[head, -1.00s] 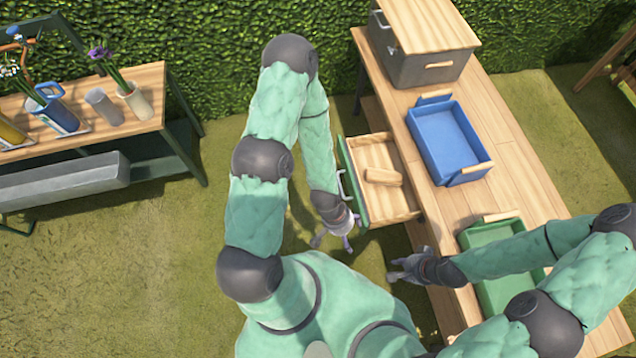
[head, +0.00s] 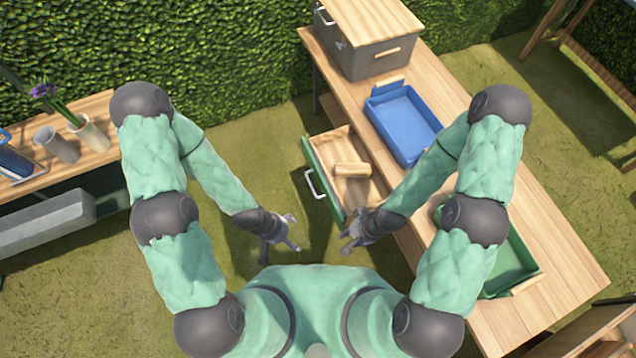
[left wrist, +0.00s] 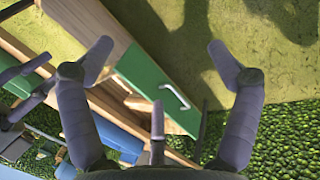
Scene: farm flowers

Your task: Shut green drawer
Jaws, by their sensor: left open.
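The green drawer (head: 319,172) is pulled out from the wooden table, with a pale handle (head: 313,184) on its green front. A light wooden block (head: 351,169) lies inside it. The drawer's green front (left wrist: 137,68) and handle also show between my fingers in the left wrist view. My left gripper (head: 288,232) is open and empty, apart from the drawer, below and left of its front in the head view. My right gripper (head: 352,232) has its fingers spread and looks empty. It is close to the drawer's near corner; I cannot tell whether they touch.
The wooden table (head: 535,240) bears a blue bin (head: 403,122), a green bin (head: 515,268) partly behind my right arm, and a grey box with a wooden lid (head: 368,30). A flower bench (head: 100,150) stands left. Grass in front of the drawer is open.

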